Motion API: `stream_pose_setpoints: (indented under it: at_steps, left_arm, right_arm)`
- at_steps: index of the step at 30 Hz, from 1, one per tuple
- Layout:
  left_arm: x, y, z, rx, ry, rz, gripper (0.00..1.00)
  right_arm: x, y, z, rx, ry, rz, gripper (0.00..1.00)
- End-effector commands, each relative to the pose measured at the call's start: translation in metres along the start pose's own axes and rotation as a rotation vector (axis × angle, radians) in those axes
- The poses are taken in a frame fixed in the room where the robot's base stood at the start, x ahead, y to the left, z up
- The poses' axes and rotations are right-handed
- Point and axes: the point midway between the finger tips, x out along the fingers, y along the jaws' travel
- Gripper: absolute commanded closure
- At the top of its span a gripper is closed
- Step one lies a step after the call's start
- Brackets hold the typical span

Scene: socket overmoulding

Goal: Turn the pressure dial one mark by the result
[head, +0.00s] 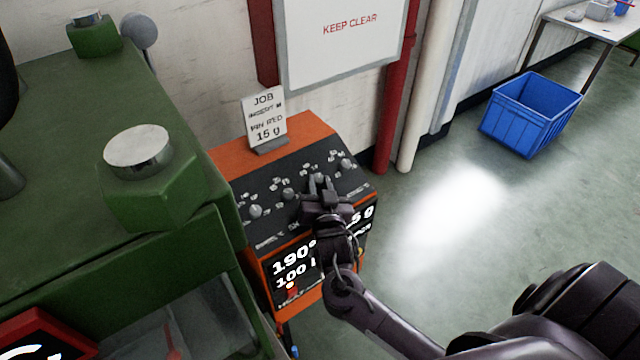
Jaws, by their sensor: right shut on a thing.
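An orange control box (231,158) with a dark sloped panel stands beside the green machine. A row of grey dials runs along the panel: a left dial (256,211), a second dial (289,194) and a far right dial (346,164). My right gripper (319,184) is at the panel, shut on a dial between the second and the far right one. The gripper hides most of that dial, its marks and its label. My left gripper is out of view.
A job card (264,117) reading 15 g stands on top of the box. The green machine (60,170) fills the left side. Red and white pipes (415,110) rise behind the box. A blue crate (530,112) sits on the open floor at right.

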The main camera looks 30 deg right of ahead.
Motion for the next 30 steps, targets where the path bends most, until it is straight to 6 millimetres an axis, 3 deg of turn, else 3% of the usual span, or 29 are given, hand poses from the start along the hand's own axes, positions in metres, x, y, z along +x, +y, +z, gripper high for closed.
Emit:
stream_pose_setpoints:
  at_steps: [9, 10, 14, 23, 30]
  left_arm:
    - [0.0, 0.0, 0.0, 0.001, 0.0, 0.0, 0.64]
    - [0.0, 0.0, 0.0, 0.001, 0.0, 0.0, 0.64]
    - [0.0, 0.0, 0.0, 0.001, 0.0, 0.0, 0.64]
    - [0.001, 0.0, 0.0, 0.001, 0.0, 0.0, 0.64]
    - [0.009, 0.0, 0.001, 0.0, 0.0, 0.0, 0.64]
  right_arm:
    - [0.0, 0.0, 0.001, 0.0, 0.0, 0.001, 0.99]
    - [0.0, 0.0, 0.001, 0.0, 0.0, 0.001, 0.72]
    - [0.0, 0.0, 0.0, 0.0, 0.0, 0.0, 0.55]
    - [-0.001, 0.0, 0.0, 0.0, 0.0, 0.0, 0.54]
    - [-0.033, 0.001, 0.003, 0.002, -0.002, -0.001, 0.54]
